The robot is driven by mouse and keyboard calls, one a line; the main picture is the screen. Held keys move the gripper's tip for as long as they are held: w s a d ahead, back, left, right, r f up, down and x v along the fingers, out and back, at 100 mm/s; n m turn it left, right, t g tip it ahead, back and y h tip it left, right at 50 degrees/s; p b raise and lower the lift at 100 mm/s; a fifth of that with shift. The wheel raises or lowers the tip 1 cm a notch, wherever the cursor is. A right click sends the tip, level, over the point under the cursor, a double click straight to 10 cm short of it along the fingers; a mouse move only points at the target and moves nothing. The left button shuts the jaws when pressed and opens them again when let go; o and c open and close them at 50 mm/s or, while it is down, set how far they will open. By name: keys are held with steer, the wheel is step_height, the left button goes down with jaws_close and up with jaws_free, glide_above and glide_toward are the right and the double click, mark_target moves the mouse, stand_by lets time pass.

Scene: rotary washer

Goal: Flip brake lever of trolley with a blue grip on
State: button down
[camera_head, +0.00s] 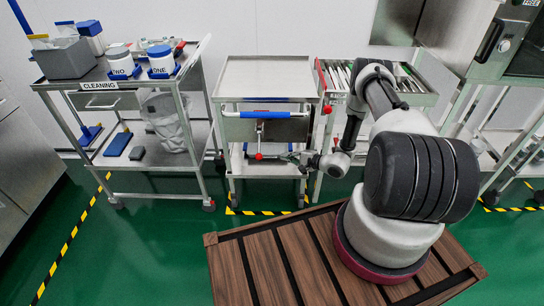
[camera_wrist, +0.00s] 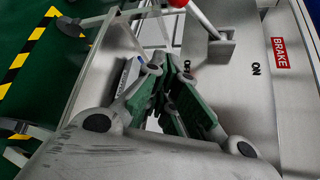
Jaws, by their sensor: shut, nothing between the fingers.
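The trolley (camera_head: 268,75) with the blue grip (camera_head: 264,114) stands in the middle of the head view, a bare steel top above an open frame. Its brake lever has a red knob (camera_head: 259,156) below the grip. In the wrist view the red knob (camera_wrist: 178,3) is cut by the top edge, and its metal shaft runs down right to a bracket on the steel panel. A red BRAKE label (camera_wrist: 280,53) and black ON markings are to the right. My gripper (camera_head: 286,156) is shut and empty, just right of the knob; its green-padded fingers (camera_wrist: 168,65) show apart from the knob.
A cleaning cart (camera_head: 123,99) with tubs and a grey bin stands to the left. Green floor with yellow-black tape (camera_head: 70,240) is open at front left.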

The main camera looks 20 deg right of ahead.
mark_target(259, 149)
steer(key=w+a+f, duration=0.1)
steer(key=w+a, duration=0.3)
steer(key=a, duration=0.4)
steer(key=shift+w, duration=0.25)
steer(key=shift+s, duration=0.1)
stand_by(0.3)
